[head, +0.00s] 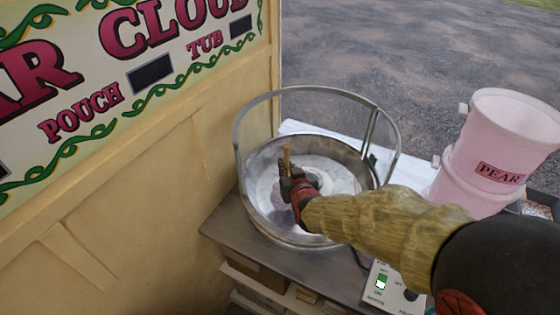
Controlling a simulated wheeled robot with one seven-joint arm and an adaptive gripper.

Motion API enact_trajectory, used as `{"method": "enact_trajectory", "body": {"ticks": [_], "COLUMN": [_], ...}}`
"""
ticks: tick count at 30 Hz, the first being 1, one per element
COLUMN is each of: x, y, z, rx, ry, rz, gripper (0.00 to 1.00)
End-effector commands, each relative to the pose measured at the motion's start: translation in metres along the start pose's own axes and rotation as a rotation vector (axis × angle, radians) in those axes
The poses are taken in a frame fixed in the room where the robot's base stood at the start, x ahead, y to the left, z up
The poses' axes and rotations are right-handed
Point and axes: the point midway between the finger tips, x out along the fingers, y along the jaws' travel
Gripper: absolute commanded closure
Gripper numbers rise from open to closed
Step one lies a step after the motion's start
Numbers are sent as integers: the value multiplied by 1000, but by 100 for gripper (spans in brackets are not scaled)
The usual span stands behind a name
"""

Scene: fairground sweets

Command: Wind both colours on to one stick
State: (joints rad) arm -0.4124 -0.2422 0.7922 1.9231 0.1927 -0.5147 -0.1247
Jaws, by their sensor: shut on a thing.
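My gripper (288,181) is shut on a thin tan stick (287,156) over the candy floss machine's round metal bowl (312,240). The stick's upper end stands out above the fingers, close to upright. A pale lilac-white mass, seemingly floss, shows beneath and beside the gripper. My gripper hides part of it, and I cannot tell how much is on the stick or whether it has two colours. The bowl's inside is pale and whitish. A pink container (468,160) labelled PEAR stands to the right of the bowl.
A clear guard with a metal rim (317,88) rises around the bowl's back. A control panel (382,284) with a lit green switch sits at the front right. The yellow stall wall (130,200) with its sign is close on the left. Some grey counter (228,226) is bare.

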Motion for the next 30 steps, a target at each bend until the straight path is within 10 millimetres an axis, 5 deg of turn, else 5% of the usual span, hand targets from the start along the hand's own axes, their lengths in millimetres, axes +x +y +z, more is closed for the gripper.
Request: {"method": "enact_trajectory", "body": {"ticks": [16, 30], "x": [-48, -54], "y": [56, 66], "z": [20, 23], "rx": [1, 0], "ry": [1, 0], "rz": [3, 0], "gripper": [100, 100]}}
